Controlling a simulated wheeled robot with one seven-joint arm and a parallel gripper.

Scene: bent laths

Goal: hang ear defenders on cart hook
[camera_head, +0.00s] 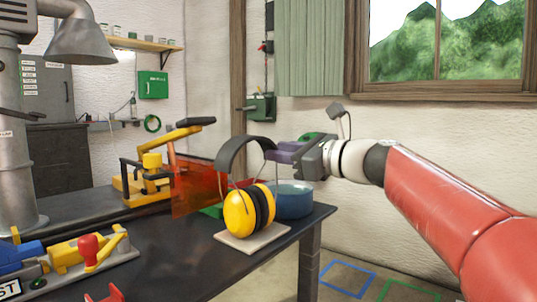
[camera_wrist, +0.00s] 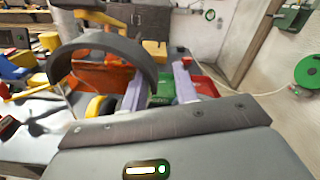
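The ear defenders (camera_head: 240,207), with yellow and black cups and a dark headband (camera_head: 243,148), stand upright on a pale board (camera_head: 252,241) near the dark table's right end. My gripper (camera_head: 272,153) comes in from the right at headband height, its purple fingers close beside the band. In the wrist view the gripper (camera_wrist: 158,88) has its two purple fingers apart, and the headband (camera_wrist: 105,44) arches at the left, its right end near the left finger. I cannot tell whether they touch. The cups are mostly hidden there. I cannot make out a cart hook.
A blue round container (camera_head: 293,200) stands just behind the ear defenders. An orange translucent screen (camera_head: 195,186) and a yellow tool (camera_head: 150,172) are at the left. A yellow and red device (camera_head: 85,252) lies on the table's front left. Floor right of the table has blue and green outlines.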

